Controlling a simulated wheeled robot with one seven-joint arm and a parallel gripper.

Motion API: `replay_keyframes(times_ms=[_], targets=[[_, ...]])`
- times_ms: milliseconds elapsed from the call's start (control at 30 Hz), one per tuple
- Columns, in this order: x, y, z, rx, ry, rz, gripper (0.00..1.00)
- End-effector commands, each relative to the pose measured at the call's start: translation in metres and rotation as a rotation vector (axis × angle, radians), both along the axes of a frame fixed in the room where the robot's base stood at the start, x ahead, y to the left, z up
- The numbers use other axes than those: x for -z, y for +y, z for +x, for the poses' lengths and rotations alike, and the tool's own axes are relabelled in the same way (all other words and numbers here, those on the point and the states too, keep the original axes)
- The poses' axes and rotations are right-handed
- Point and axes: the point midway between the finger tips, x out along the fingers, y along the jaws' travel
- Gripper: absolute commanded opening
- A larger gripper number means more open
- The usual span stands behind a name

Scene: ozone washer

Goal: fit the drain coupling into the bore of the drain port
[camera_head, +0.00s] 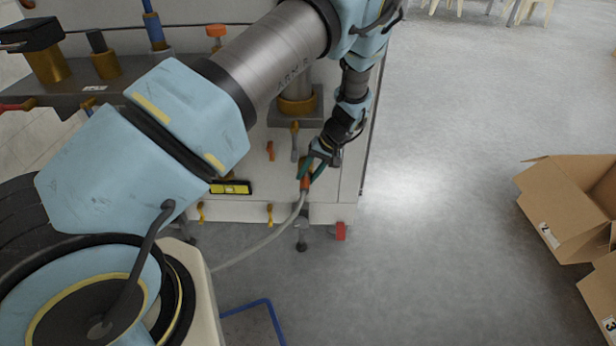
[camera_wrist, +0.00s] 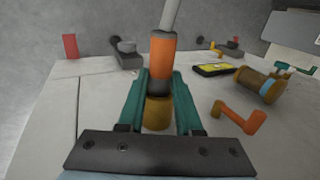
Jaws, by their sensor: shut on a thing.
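The drain coupling is an orange sleeve (camera_wrist: 162,57) with dark bands and a grey hose (camera_wrist: 171,14) leaving its far end. My gripper (camera_wrist: 161,84) is shut on it, with a green finger on each side. A brass-coloured round piece (camera_wrist: 157,113) shows between the fingers, in line with the coupling's dark near end. It looks like the drain port, but I cannot tell whether they touch or how deep the coupling sits; the bore is hidden. In the head view, my gripper (camera_head: 312,164) holds the orange coupling (camera_head: 305,183) before the machine's lower front panel.
A yellow level (camera_head: 232,187) and orange handles (camera_head: 270,151) are left of my gripper. A brass cylinder (camera_wrist: 259,86) and orange crank (camera_wrist: 239,117) are nearby in the wrist view. Cardboard boxes (camera_head: 568,208) stand right; the floor between is clear. The hose (camera_head: 258,246) hangs lower left.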

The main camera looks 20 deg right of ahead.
Motion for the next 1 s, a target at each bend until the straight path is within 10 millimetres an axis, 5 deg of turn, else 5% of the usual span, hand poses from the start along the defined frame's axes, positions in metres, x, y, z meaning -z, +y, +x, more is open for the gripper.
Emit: replay_keyframes(times_ms=[367, 400, 600, 700, 1000], targets=[[0.0001, -0.0032, 0.0081, 0.000, 0.001, 0.000, 0.00], [-0.0002, -0.0032, 0.0077, 0.000, 0.001, 0.000, 0.38], [-0.0002, -0.0033, 0.0075, 0.000, 0.001, 0.000, 0.61], [-0.0002, -0.0033, 0.0075, 0.000, 0.000, 0.000, 0.69], [-0.0048, -0.0058, 0.0067, 0.001, 0.000, -0.001, 0.69]])
